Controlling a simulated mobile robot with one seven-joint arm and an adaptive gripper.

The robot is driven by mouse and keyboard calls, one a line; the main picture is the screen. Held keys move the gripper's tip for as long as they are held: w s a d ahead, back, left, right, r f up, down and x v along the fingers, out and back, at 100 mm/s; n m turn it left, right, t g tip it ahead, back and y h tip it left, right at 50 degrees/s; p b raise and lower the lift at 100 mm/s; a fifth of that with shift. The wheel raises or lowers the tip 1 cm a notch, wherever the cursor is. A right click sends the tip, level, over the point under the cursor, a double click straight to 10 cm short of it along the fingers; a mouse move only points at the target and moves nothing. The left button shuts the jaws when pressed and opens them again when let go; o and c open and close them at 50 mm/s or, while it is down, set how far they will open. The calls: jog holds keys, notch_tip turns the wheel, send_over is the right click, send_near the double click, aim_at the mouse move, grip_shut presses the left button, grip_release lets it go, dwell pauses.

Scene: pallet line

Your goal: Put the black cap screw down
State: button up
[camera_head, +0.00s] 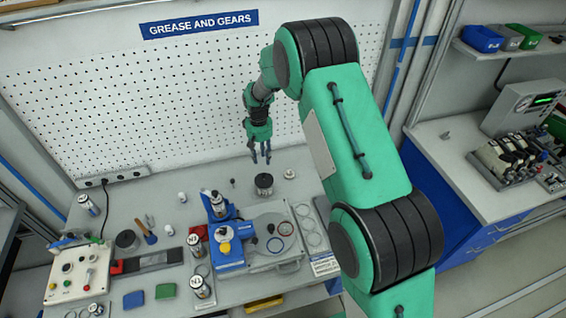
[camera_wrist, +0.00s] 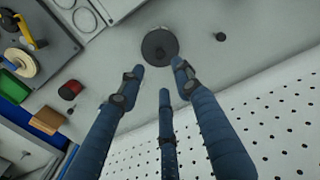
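My gripper (camera_head: 260,157) hangs above the back of the grey bench, in front of the pegboard. Its three blue fingers also show in the wrist view (camera_wrist: 160,78); their tips are spread apart with nothing visible between them. A small black piece, which looks like the black cap screw (camera_head: 232,182), stands on the bench left of the gripper. It shows as a small dark dot in the wrist view (camera_wrist: 220,37), apart from the fingers. It is too small to make out its head or thread.
A dark round cylinder (camera_head: 264,185) stands on the bench just below my fingers, also in the wrist view (camera_wrist: 160,46). A small light round part (camera_head: 290,174) is to its right. A blue fixture (camera_head: 229,257) and grey tray (camera_head: 275,262) fill the bench front. The pegboard (camera_head: 150,95) rises close behind.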

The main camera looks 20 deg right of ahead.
jog(key=shift+r, duration=0.1)
jog(key=s+d+r+t, duration=0.1)
jog(key=s+r, duration=0.5)
jog(key=r, duration=0.4)
jog(key=s+d+r+t, duration=0.1)
jog(key=s+r, duration=0.5)
jog(key=r, duration=0.4)
jog(key=s+d+r+t, duration=0.1)
jog(key=s+d+r, duration=0.1)
jog(key=s+r, duration=0.5)
jog(key=s+r+t, duration=0.1)
jog(key=s+r, duration=0.2)
jog(key=s, duration=0.7)
jog(key=s+d+r+m, duration=0.1)
jog(key=s+r, duration=0.3)
jog(key=s, duration=0.6)
jog(key=s+d+r+m+t, duration=0.1)
jog(key=s+r, duration=0.2)
jog(key=s, duration=0.6)
jog(key=shift+s+r+t, duration=0.2)
jog(key=shift+s+t, duration=0.1)
jog(key=shift+s, duration=0.1)
jog(key=shift+f, duration=0.15)
notch_tip(320, 180, down, 16)
jog(key=b, duration=1.6)
jog(key=shift+f+b, duration=0.25)
jog(key=shift+b, duration=0.15)
